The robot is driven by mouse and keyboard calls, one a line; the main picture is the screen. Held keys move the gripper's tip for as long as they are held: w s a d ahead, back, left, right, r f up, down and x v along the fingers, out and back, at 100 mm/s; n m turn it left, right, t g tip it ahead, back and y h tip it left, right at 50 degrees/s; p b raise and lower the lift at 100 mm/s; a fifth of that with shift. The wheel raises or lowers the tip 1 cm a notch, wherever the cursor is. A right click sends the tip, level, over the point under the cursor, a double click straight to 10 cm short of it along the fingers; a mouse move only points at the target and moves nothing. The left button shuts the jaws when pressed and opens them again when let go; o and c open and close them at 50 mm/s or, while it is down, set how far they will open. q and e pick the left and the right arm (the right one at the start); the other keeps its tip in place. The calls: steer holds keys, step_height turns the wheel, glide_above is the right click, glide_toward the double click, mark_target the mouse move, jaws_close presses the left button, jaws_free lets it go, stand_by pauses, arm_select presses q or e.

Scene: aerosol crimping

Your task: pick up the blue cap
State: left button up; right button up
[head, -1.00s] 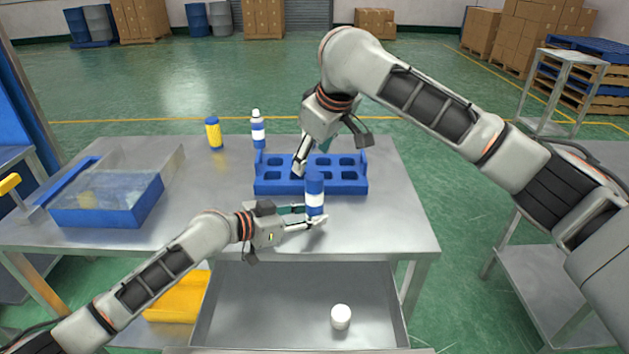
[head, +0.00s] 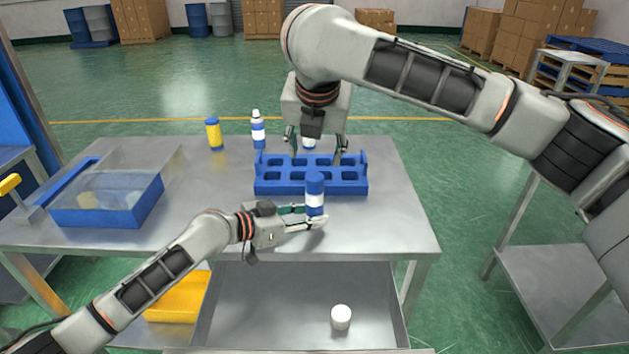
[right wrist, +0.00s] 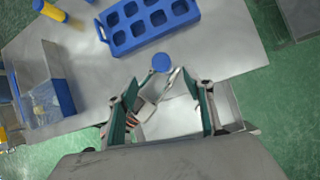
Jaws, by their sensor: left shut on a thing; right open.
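The blue cap (head: 315,178) is the top of an upright blue-and-white can (head: 316,201) in front of the blue rack. It shows as a blue disc in the right wrist view (right wrist: 161,62). My left gripper (head: 312,216) is shut on this can from the left side. My right gripper (head: 316,152) is open and points down, with its fingers spread over the rack area in the head view. The right wrist view shows its fingers (right wrist: 167,92) apart, nothing gripped, with the cap ahead between them.
The blue rack (head: 270,187) has several empty holes. A blue-and-white can (head: 309,144) stands partly hidden behind it. A yellow can (head: 214,134) and a white-topped can (head: 258,131) stand back left. A clear-lidded blue bin (head: 105,214) is left.

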mark_target(315, 176)
steer(key=w+f, duration=0.2)
steer(key=f, duration=0.1)
steer(key=w+f+n, duration=0.1)
steer(key=f, duration=0.2)
steer(key=w+f+n, duration=0.1)
steer(key=w+f, duration=0.1)
steer(key=f, duration=0.2)
steer(key=shift+w, duration=0.3)
steer(key=c, duration=0.8)
